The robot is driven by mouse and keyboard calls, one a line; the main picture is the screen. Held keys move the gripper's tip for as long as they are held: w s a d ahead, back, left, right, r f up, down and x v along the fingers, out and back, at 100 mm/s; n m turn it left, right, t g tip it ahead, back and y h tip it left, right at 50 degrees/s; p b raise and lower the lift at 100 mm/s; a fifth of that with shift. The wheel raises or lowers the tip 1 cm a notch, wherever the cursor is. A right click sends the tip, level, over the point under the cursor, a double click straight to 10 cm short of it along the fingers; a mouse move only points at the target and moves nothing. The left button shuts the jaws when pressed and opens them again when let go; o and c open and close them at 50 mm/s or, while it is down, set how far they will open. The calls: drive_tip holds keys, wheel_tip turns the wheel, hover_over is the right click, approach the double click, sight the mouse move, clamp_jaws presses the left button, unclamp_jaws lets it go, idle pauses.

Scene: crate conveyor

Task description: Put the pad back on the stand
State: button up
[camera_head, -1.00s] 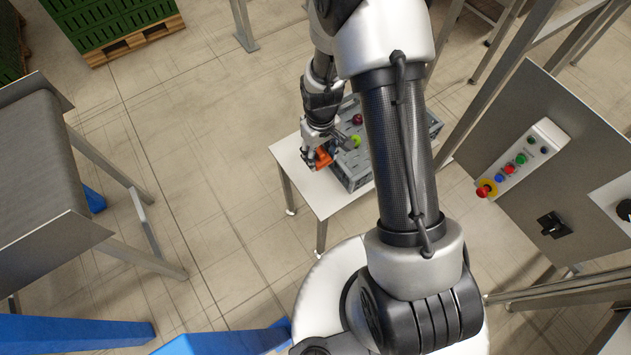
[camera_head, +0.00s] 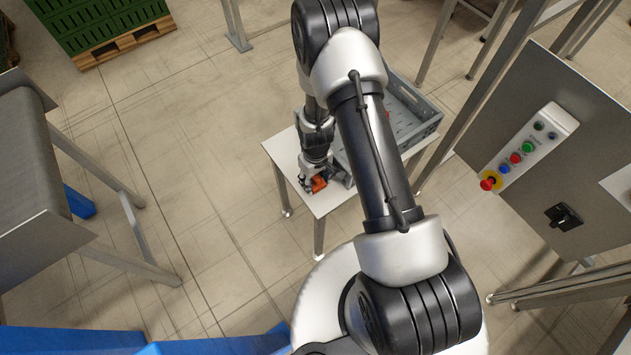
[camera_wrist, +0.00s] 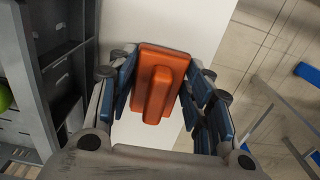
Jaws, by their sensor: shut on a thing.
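The orange pad (camera_wrist: 172,65), with a raised ridge along its middle, is between the fingers of my gripper (camera_wrist: 160,95) in the wrist view. The blue-faced fingers close on its two sides. In the head view the pad (camera_head: 318,184) shows below my gripper (camera_head: 314,183), over the near left part of the white table (camera_head: 307,203). I cannot tell whether the pad touches the table top. No separate stand can be made out; the white table is the only surface seen under the pad.
A grey crate (camera_head: 418,121) stands on the table right beside my gripper, partly hidden by my arm. Its wall (camera_wrist: 40,75) is close on the left in the wrist view, with a green round thing (camera_wrist: 5,97) inside. A control panel (camera_head: 560,140) stands at the right.

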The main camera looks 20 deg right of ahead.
drive_tip(key=shift+f, duration=0.35)
drive_tip(key=shift+f, duration=0.2)
drive_tip(key=o, duration=1)
drive_tip(key=shift+r, duration=0.15)
